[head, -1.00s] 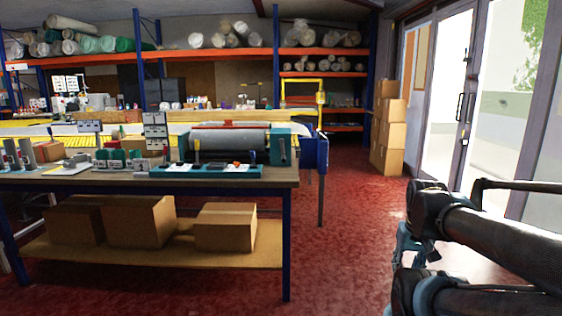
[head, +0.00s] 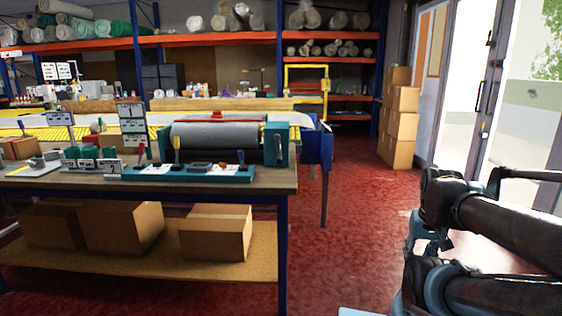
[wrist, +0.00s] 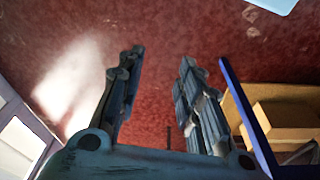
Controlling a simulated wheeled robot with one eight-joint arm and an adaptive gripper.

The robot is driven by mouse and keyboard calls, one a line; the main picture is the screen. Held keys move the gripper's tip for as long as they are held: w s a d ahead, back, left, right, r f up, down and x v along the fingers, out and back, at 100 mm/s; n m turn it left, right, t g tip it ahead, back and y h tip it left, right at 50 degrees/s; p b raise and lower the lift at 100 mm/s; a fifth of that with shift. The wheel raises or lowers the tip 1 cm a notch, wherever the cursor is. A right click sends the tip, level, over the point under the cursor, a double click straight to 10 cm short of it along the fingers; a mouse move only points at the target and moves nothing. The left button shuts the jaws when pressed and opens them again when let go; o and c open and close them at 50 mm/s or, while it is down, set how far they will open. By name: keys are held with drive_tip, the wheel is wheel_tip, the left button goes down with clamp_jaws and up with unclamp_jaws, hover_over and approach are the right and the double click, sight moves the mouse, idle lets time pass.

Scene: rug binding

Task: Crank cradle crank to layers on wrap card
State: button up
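The cradle (head: 215,138) holds a grey roll between teal end pieces on the workbench. A dark handle that looks like its crank (head: 278,148) is on the right end piece. An upright white card on a stand (head: 131,113) is left of the roll; it may be the wrap card, but its marks are too small to read. My gripper (wrist: 159,63) is open and empty in the wrist view, its two fingers apart above the red floor. It is well away from the cradle; in the head view my arm is at the right.
The workbench (head: 200,186) carries a teal tray (head: 188,173) along its front edge. Cardboard boxes (head: 215,232) sit on its lower shelf. A blue stand (head: 319,147) is right of the cradle. Red floor (head: 350,215) is clear between bench and stacked boxes (head: 398,120).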

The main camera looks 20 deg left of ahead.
sight(279, 159)
drive_tip(key=shift+o, duration=0.8)
drive_tip(key=w+a+r+m+t+y, duration=0.4)
drive_tip(key=w+a+r, duration=0.4)
drive_tip(key=a, duration=0.4)
drive_tip(key=w+a+r+m+t+y, duration=0.4)
drive_tip(key=w+a+r, duration=0.4)
drive_tip(key=a, duration=0.4)
drive_tip(key=w+a+r+m+t+y, duration=0.35)
drive_tip(key=w+a+r+m, duration=0.2)
drive_tip(key=w+a, duration=0.6)
drive_tip(key=a+m+t+h, duration=0.2)
drive_tip(key=a+m+t, duration=0.2)
drive_tip(key=a+m, duration=0.6)
wheel_tip(279, 159, down, 11)
drive_tip(key=s+a+m+h, duration=0.3)
drive_tip(key=m+h, duration=0.3)
drive_tip(key=m, duration=0.5)
drive_tip(key=shift+y, duration=0.45)
drive_tip(key=x, duration=1.7)
drive_tip(key=shift+w+d+f, duration=0.1)
drive_tip(key=shift+d+f, duration=0.2)
drive_tip(key=shift+d, duration=0.05)
drive_tip(key=shift+c, duration=0.2)
